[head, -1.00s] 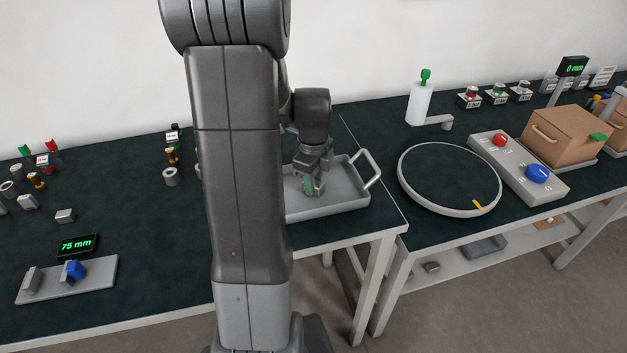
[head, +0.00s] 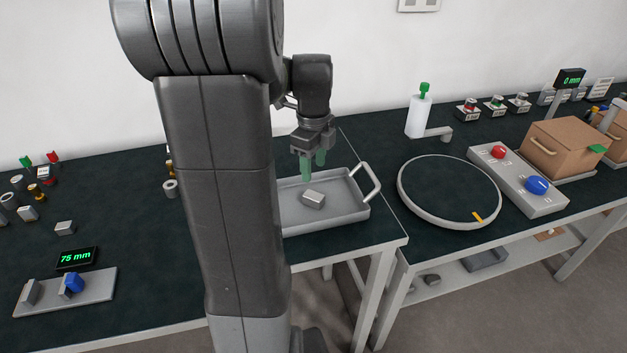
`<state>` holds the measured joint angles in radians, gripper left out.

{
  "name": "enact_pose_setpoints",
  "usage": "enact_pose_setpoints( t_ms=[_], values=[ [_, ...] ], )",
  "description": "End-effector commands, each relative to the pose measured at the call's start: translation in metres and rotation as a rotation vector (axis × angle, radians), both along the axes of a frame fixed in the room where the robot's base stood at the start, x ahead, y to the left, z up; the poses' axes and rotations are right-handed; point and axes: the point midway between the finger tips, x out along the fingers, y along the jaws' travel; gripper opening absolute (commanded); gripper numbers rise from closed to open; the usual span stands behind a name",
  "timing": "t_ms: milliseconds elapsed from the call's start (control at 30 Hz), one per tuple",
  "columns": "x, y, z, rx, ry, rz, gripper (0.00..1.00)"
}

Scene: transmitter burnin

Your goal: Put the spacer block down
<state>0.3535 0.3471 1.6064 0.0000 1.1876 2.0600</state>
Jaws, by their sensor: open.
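The spacer block (head: 313,200), a small light grey metal block, lies in the grey tray (head: 342,215) with raised rims and a handle on its right side. My gripper (head: 313,170) is above the block, pointing down, with its two green fingers apart and empty. A gap shows between the fingertips and the block. My arm hides the left part of the tray.
A round turntable (head: 449,190) is right of the tray, beside a panel (head: 518,182) with a red and a blue knob. A cardboard box (head: 563,146) stands farther right. A 75 mm display (head: 76,258) and several small parts are at left.

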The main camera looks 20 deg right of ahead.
Motion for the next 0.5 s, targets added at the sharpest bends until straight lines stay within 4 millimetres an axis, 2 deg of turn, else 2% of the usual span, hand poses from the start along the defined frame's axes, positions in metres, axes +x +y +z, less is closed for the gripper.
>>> enact_pose_setpoints(
  t_ms=[100,200,500],
  values=[
    [0.001,0.000,0.016,-0.001,-0.002,0.000,0.49],
    [0.000,0.000,0.023,0.000,-0.001,0.000,0.49],
    [0.000,0.000,0.025,0.001,0.001,0.000,0.49]
  ],
)
